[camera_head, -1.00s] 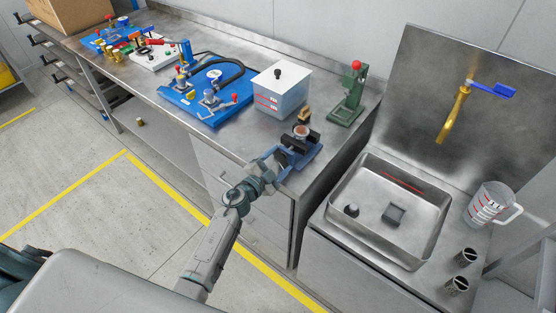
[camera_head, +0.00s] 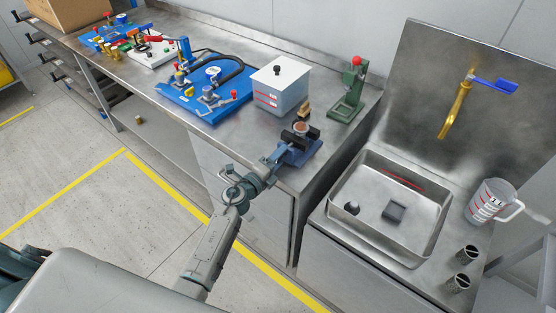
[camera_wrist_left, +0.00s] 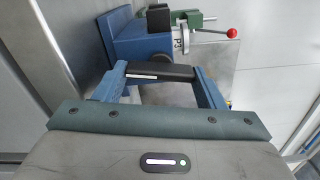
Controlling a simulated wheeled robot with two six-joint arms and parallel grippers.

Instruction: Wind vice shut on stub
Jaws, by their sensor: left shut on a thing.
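The blue vice (camera_head: 299,152) stands at the bench's front right corner with dark jaws. The stub (camera_head: 301,128), a short round piece with a brownish top, sits upright between the jaws. My left gripper (camera_head: 272,163) is at the vice's front side. In the left wrist view, my left gripper (camera_wrist_left: 162,70) is shut on the black vice handle (camera_wrist_left: 160,73), with the blue vice (camera_wrist_left: 138,45) just beyond. I cannot tell whether the jaws touch the stub. My right gripper is not in view.
A white lidded box (camera_head: 281,88) and a green lever press (camera_head: 348,90) stand behind the vice. A blue pump board (camera_head: 205,95) lies to the left. A steel sink (camera_head: 390,205) is at the right, with a measuring jug (camera_head: 492,201) beside it.

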